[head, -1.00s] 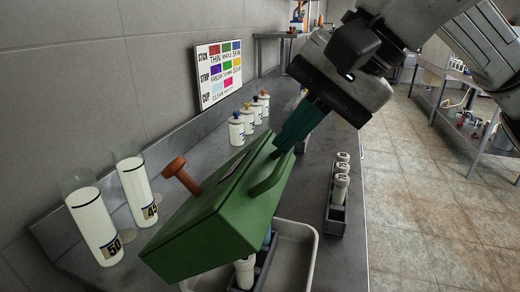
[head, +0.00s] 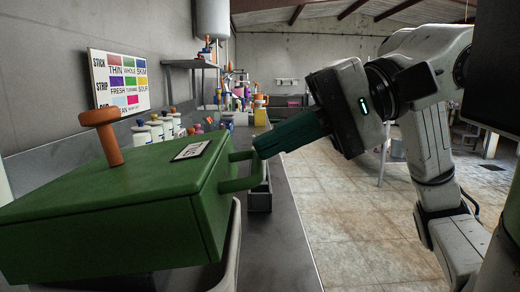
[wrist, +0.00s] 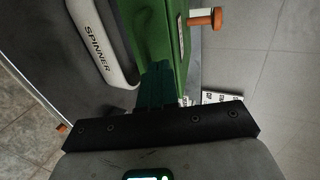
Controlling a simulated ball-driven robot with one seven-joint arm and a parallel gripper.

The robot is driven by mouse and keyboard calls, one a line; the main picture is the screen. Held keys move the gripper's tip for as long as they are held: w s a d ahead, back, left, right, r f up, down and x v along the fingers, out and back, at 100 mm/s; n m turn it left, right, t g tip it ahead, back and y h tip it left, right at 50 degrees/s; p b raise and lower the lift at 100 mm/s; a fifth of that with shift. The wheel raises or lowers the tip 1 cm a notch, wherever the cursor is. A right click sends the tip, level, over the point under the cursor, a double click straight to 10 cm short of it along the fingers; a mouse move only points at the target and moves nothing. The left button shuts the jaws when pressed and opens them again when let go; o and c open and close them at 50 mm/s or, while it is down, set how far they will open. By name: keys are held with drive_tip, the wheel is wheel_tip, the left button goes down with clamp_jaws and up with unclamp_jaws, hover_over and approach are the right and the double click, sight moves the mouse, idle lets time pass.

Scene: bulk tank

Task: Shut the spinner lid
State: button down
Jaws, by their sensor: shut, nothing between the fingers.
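The green spinner (head: 110,230) fills the lower left of the head view as a broad box-like body. A brown mushroom-shaped knob (head: 103,130) stands up from its top, and a small label plate (head: 192,150) lies near its right edge. A green loop handle (head: 243,183) juts from its right face. My gripper (head: 258,148) has its teal fingers shut and empty, tips at the handle's upper end; I cannot tell whether they touch it. In the wrist view the fingers (wrist: 156,72) lie against or close beside the green side. The lid's seam is hidden, so its opening angle is unclear.
A pale tray (head: 233,245) lies below the spinner; its rim reads SPINNER in the wrist view (wrist: 97,45). A dark rack (head: 260,195) stands just beyond the handle. Small bottles (head: 155,130) line the wall under a coloured chart (head: 118,82). Floor to the right is open.

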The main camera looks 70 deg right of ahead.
drive_tip(key=shift+s+d+f+b, duration=0.1)
drive_tip(key=shift+s+f+b, duration=0.15)
drive_tip(key=shift+f+b, duration=0.6)
drive_tip(key=shift+s+d+f+b, duration=0.1)
drive_tip(key=shift+s+f+b, duration=0.15)
drive_tip(key=shift+f+b, duration=0.6)
drive_tip(key=shift+s+d+f+b, duration=0.1)
drive_tip(key=shift+s+f+b, duration=0.15)
drive_tip(key=shift+f+b, duration=0.6)
drive_tip(key=shift+f, duration=0.2)
drive_tip(key=p+v, duration=0.3)
drive_tip(key=v, duration=0.8)
drive_tip(key=shift+p, duration=0.35)
drive_tip(key=shift+f, duration=0.1)
